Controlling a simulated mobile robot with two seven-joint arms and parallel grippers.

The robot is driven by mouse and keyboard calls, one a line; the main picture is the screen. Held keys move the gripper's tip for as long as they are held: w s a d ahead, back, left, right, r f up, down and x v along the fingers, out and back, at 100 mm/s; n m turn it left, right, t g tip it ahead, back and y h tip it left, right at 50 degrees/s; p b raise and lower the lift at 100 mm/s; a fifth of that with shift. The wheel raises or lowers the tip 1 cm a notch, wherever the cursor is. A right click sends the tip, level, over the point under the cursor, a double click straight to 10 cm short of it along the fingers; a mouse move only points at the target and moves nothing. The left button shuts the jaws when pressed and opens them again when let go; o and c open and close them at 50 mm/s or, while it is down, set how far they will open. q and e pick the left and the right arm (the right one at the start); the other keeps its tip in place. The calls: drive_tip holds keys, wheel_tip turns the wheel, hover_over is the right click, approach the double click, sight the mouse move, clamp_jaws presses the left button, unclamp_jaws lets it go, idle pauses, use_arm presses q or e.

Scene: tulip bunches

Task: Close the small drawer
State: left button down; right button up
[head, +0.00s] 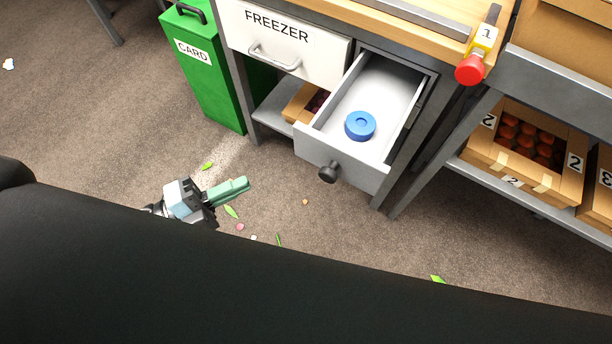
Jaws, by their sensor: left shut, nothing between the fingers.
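The small drawer (336,151) is pulled out from under the workbench. It is pale grey with a round black knob (329,172) on its front. A blue round object (360,126) with a hole in its middle lies inside it. My left gripper (244,187) is shut and empty, with green fingers. It is to the left of the knob and a little lower in the picture, apart from the drawer. My right gripper is not in view.
The FREEZER drawer (285,44) beside it is shut. A green CARD bin (202,72) stands left of the bench. At right, a shelf holds a cardboard crate (558,190) of reddish round things. A red button (470,69) is at the bench edge. Leaves litter the floor.

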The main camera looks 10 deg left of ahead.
use_arm(q)
drive_tip(key=m+g+h, duration=0.1)
drive_tip(key=m+g, duration=0.1)
drive_tip(key=m, duration=0.1)
drive_tip(key=m+g, duration=0.2)
drive_tip(key=m, duration=0.1)
approach(326, 158)
drive_tip(key=d, duration=0.4)
drive_tip(key=shift+w+d+f+h, duration=0.3)
drive_tip(key=shift+w+f+h, duration=0.1)
drive_tip(key=shift+w, duration=0.2)
drive_tip(key=shift+w+d, duration=0.25)
drive_tip(key=shift+w, duration=0.45)
